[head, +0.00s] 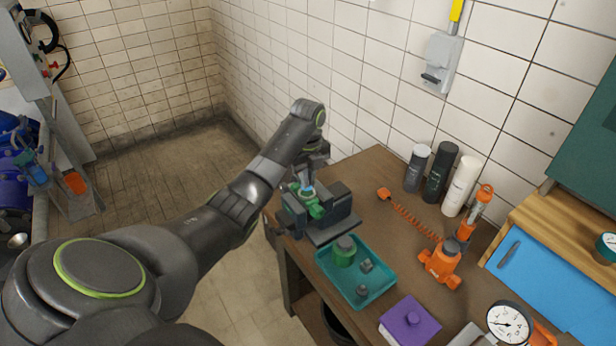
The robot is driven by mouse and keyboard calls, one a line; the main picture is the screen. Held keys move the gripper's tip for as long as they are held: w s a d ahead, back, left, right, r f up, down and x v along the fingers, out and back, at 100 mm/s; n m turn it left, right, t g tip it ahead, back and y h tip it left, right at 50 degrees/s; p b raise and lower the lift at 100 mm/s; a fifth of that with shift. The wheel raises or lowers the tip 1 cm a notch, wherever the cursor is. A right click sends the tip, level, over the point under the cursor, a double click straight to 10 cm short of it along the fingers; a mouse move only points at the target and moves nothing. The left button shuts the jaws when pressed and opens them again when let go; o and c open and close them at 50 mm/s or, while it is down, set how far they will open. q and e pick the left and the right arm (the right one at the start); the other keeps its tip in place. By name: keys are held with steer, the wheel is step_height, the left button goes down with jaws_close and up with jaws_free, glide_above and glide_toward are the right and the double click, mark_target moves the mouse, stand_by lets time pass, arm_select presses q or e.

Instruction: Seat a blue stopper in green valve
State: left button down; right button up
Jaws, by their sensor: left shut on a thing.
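The green valve (314,209) sits in a dark vise (335,207) at the table's far left corner. My left arm reaches over from the left, and my left gripper (307,183) points down just above the valve. It is shut on the blue stopper (308,190), of which only a small part shows. The stopper is at the valve's top; I cannot tell whether it is inside the opening or just above it. My right gripper is out of view.
A teal tray (374,296) holds a green part (344,252) and small grey pieces. A purple box (411,319), an orange tool (441,262) with a coiled hose (413,219), several bottles (439,172) and a gauge (508,323) stand to the right. A tiled wall rises behind.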

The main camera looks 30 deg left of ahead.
arm_select(q)
steer(key=shift+f, duration=1.2)
stand_by(1.0)
steer(key=c, duration=1.4)
jaws_free()
steer(key=shift+c, duration=0.2)
steer(key=shift+r, duration=0.1)
steer(key=shift+r, duration=3.45)
steer(key=shift+s+f, duration=0.1)
steer(key=shift+s, duration=0.05)
